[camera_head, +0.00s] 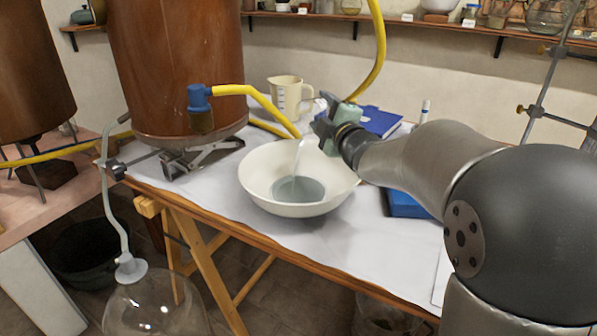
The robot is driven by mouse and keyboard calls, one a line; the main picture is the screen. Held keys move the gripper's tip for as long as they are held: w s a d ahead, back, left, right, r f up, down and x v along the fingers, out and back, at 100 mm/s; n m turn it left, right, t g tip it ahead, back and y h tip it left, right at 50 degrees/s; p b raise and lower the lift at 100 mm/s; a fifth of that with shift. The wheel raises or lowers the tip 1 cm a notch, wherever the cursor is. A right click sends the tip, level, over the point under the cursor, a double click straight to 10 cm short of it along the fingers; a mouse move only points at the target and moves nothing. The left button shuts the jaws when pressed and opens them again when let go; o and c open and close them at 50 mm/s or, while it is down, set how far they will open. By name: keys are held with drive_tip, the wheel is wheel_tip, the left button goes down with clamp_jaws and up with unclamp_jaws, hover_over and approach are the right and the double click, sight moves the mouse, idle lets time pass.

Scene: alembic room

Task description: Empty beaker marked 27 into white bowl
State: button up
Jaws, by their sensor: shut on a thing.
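The white bowl (258,177) stands on the white-covered table, with a pool of grey-blue liquid in its bottom. My gripper (326,122) is above the bowl's back right rim, shut on a clear beaker (309,147). The beaker is tilted mouth down toward the bowl, and a pale stream seems to run from it into the pool. The gripper partly hides the beaker. The mark 27 cannot be read, and how much liquid is left inside cannot be told.
A large brown vessel (178,65) with a blue-ended yellow hose (245,90) stands left of the bowl. A cream measuring jug (285,98) and a blue book (378,122) are behind. A glass flask (155,305) is below left. The table's front is clear.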

drive_tip(key=shift+s+r+n+b, duration=0.1)
drive_tip(key=shift+r+n+b, duration=0.3)
drive_tip(key=shift+b, duration=0.6)
drive_tip(key=shift+a+f+n+b, duration=0.15)
drive_tip(key=shift+n+b, duration=0.15)
drive_tip(key=shift+b, duration=0.35)
drive_tip(key=shift+s, duration=0.1)
